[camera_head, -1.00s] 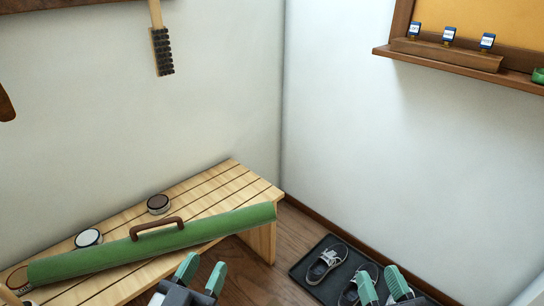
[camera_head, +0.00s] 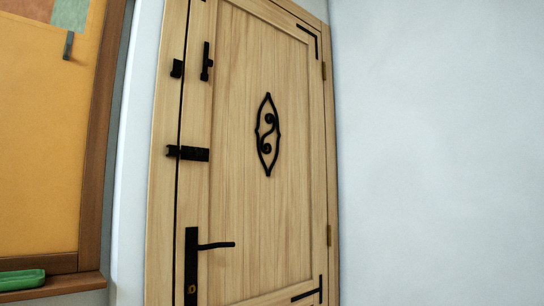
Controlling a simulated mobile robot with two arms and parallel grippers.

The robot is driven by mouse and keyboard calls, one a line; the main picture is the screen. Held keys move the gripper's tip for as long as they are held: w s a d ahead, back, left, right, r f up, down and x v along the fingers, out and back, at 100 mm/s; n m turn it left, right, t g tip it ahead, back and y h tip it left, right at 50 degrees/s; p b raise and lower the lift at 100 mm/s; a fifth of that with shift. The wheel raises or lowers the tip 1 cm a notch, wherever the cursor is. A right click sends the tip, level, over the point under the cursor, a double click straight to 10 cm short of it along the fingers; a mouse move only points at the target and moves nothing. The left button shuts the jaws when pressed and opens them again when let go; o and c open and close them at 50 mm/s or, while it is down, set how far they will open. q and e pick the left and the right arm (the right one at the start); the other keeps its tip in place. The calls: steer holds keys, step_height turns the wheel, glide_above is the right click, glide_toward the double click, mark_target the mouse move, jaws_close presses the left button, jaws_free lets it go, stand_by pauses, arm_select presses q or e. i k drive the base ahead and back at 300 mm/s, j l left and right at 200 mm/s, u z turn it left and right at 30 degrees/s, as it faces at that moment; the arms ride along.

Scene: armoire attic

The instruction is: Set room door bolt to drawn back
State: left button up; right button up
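The light wooden room door (camera_head: 235,200) stands in the middle of the head view and looks shut in its frame. A black horizontal bolt (camera_head: 194,154) sits at mid-height on the door's left edge. It appears to reach across the gap to a black piece on the frame (camera_head: 171,151). The bolt's knob is too small to make out. Above it are a black upright fitting (camera_head: 206,62) on the door and a small black piece (camera_head: 177,68) on the frame. Neither of my grippers is in view.
A black lever handle (camera_head: 215,245) on a long plate with a keyhole sits below the bolt. Hinges are on the door's right side. An orange board (camera_head: 45,150) with a wooden frame and a ledge holding a green tray (camera_head: 22,279) is at left. Bare wall is at right.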

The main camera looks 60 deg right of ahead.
mark_target(198, 152)
steer(key=z, duration=1.3)
